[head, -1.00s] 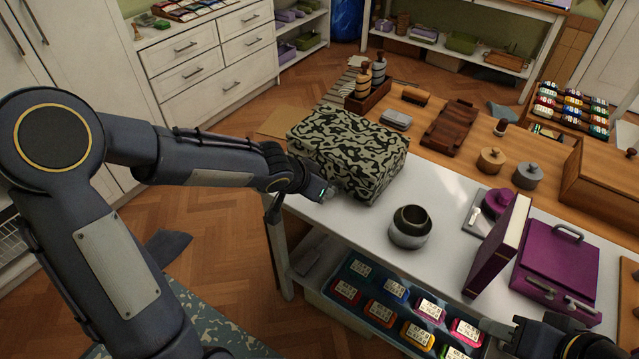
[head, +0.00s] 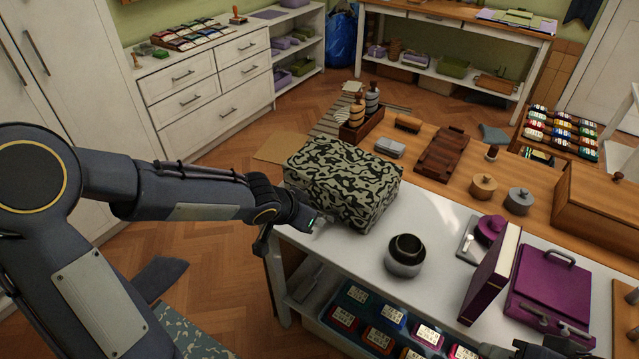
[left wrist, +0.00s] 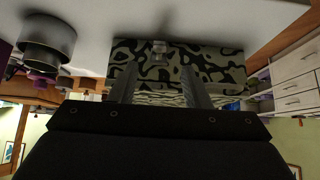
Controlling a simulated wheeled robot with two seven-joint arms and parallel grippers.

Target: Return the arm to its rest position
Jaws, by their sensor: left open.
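My left arm comes in from the left in the head view. My left gripper (head: 322,222) is at the near left side of a camouflage-patterned box-shaped bag (head: 345,180) on the white table (head: 440,215). In the left wrist view the gripper (left wrist: 165,85) shows two spread fingers with the patterned bag (left wrist: 215,65) beyond them. The fingers are open and hold nothing; whether they touch the bag I cannot tell. Part of my right gripper (head: 535,348) shows at the bottom edge of the head view, and its fingers are not clear.
A dark round pot (head: 405,256) stands right of the bag. A purple book (head: 490,275) and a purple case (head: 552,285) stand farther right. A wooden counter (head: 470,175) lies behind. A crate of labelled packs (head: 375,322) is below the table.

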